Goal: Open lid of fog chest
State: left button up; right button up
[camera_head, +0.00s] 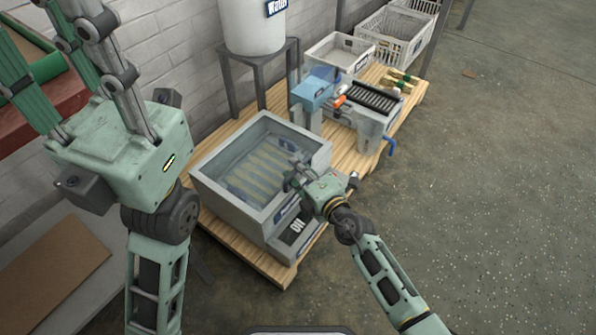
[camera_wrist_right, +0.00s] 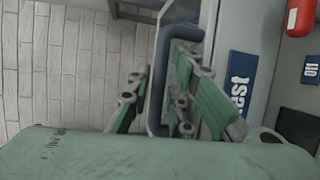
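The fog chest (camera_head: 228,208) is a grey box on a wooden pallet in the head view, with a clear lid (camera_head: 245,160) over pale slats. The lid looks closed. A dark blue handle (camera_wrist_right: 158,85) shows in the right wrist view beside a blue label ending in "est" (camera_wrist_right: 239,82). My right gripper (camera_head: 293,178) is at the chest's right side. In the wrist view its green fingers (camera_wrist_right: 155,100) stand apart on both sides of the handle, with a gap on the left. My left gripper (camera_head: 65,70) is raised at the upper left, open and empty.
A panel marked "Off" (camera_head: 296,226) is on the chest's front. Behind are a blue box (camera_head: 312,92), a roller machine (camera_head: 372,98), crates (camera_head: 395,35) and a white water tank (camera_head: 250,30) on a stand.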

jog(key=shift+w, duration=0.1)
grip_shut()
dwell(0.5)
